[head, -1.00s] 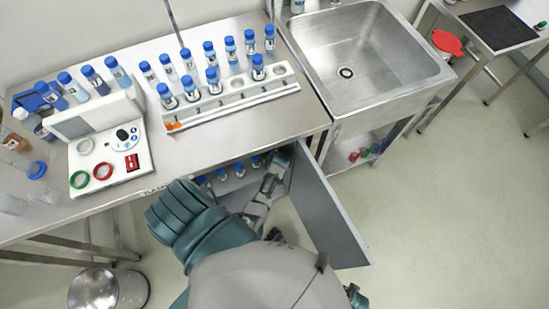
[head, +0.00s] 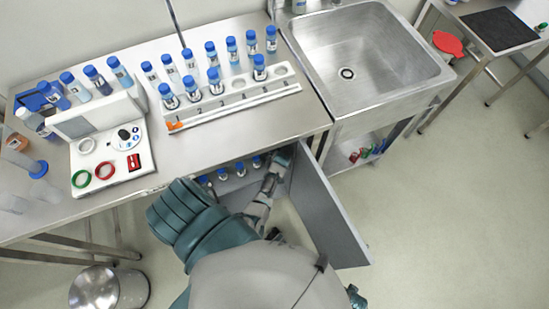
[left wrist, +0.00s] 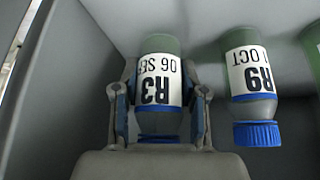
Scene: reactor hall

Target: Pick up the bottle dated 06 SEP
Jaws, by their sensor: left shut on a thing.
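The bottle labelled R3, 06 SEP (left wrist: 158,68), is in the left wrist view, with a blue cap and a white label. My left gripper (left wrist: 161,94) is shut on it, with one finger on each side. In the head view my left gripper (head: 279,160) reaches into the open cabinet under the bench, and the held bottle cannot be made out there. A bottle labelled R9, with OCT readable (left wrist: 250,75), stands apart to the right of the held bottle. My right gripper is not in view.
The cabinet door (head: 330,210) stands open right of my arm. Several blue-capped bottles (head: 240,169) stand in the cabinet left of my gripper. On the bench are a white numbered rack (head: 235,103) with bottles and a white device (head: 110,150). A sink (head: 365,60) is at right.

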